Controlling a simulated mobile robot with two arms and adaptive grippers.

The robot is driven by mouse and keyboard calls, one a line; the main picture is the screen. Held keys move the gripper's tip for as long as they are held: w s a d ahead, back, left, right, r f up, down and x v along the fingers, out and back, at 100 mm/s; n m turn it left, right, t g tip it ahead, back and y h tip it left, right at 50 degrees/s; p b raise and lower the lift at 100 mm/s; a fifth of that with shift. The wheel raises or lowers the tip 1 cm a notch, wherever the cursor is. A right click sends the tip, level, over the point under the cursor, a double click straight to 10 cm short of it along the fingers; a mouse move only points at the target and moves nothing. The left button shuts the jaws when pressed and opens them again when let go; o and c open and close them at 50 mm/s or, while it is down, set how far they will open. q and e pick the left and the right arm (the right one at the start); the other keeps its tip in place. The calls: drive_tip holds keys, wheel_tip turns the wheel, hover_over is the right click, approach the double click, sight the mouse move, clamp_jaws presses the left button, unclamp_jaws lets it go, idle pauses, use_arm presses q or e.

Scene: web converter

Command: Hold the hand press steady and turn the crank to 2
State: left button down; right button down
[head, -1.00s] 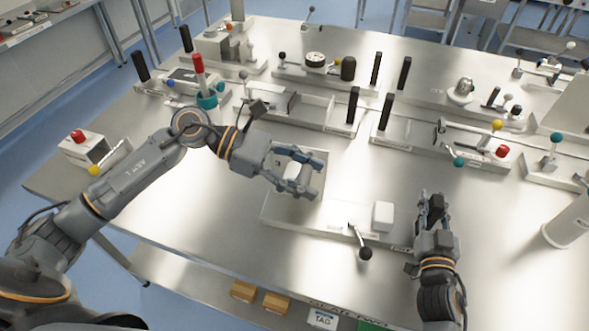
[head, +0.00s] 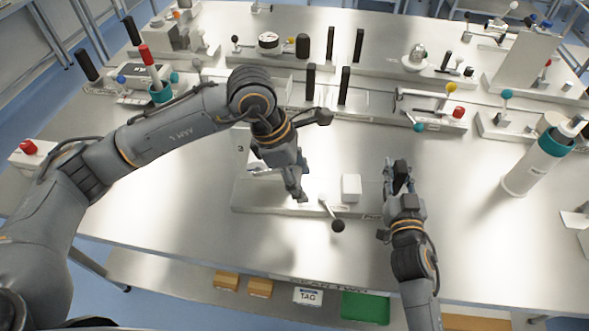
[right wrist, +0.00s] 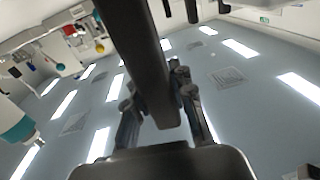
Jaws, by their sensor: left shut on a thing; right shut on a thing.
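The hand press appears to be the low pale unit (head: 245,198) at the front middle of the table. It has a white block (head: 351,187) and a short lever with a black ball (head: 338,226). A "3" mark (head: 240,148) shows at its far left. My left gripper (head: 302,194) is shut low over the left half of the unit, seemingly on the crank, which the gripper and arm hide. My right gripper (head: 397,172) is shut at the unit's right end on a dark upright handle. In the right wrist view that black handle (right wrist: 145,70) runs between the fingers.
Behind stand several fixtures with black posts (head: 344,85) and coloured knobs. A white and teal cylinder (head: 530,160) leans at the right. A red-button box (head: 28,148) is at the left edge. Bare steel lies in front of the unit.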

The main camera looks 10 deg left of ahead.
use_arm(q)
drive_tip(key=f+y, duration=0.1)
drive_tip(key=f, duration=0.1)
drive_tip(key=f+y, duration=0.1)
drive_tip(key=f, duration=0.2)
drive_tip(key=a+f+y, duration=0.1)
drive_tip(key=f, duration=0.2)
drive_tip(key=shift+s+a+f, duration=0.1)
drive_tip(key=shift+w+a+r, duration=0.15)
drive_tip(key=shift+w+r, duration=0.05)
drive_tip(key=shift+r, duration=0.05)
idle(1.0)
drive_tip(key=c, duration=0.5)
unclamp_jaws()
drive_tip(key=shift+s+a, duration=0.1)
drive_tip(key=shift+d, duration=0.2)
drive_tip(key=r, duration=0.8)
drive_tip(key=a+r, duration=0.1)
drive_tip(key=r, duration=0.3)
drive_tip(key=shift+s, duration=0.2)
